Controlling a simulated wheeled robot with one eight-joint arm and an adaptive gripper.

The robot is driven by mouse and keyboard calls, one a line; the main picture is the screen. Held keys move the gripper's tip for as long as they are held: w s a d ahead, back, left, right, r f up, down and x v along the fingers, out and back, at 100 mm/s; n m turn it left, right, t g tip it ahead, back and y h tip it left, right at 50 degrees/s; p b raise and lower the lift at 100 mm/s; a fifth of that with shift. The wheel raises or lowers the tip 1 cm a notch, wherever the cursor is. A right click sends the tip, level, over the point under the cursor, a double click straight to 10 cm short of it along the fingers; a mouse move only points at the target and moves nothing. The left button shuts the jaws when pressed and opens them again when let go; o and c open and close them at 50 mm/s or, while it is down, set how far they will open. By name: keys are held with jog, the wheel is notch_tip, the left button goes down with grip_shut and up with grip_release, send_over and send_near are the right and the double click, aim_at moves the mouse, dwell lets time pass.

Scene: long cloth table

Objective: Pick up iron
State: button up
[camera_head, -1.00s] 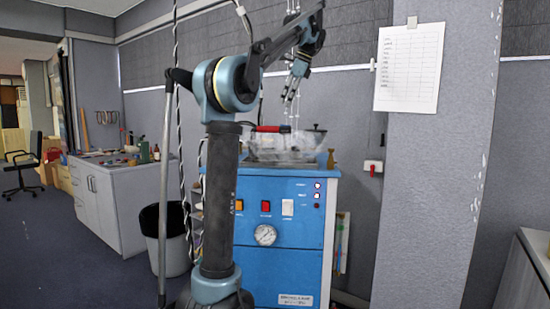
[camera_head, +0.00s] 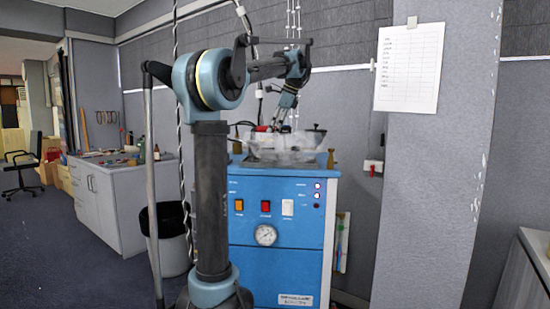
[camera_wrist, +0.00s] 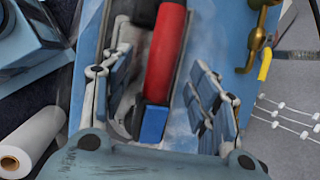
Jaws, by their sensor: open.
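The iron's red handle (camera_wrist: 165,55) with a blue end lies between my gripper's fingers in the wrist view. A small red part of the iron (camera_head: 262,128) also shows in the head view, at a clear tray (camera_head: 272,150) on top of a blue machine (camera_head: 275,225). My gripper (camera_head: 279,124) points down over the tray. Its two fingers stand apart on either side of the handle in the wrist view (camera_wrist: 158,75), with gaps to it. The lower body of the iron is mostly hidden.
A brass fitting (camera_head: 331,159) stands at the machine's right edge. White strings (camera_head: 293,20) hang behind my gripper. A white roll (camera_wrist: 30,140) lies left in the wrist view.

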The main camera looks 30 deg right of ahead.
jog(key=shift+x, duration=0.95)
grip_shut()
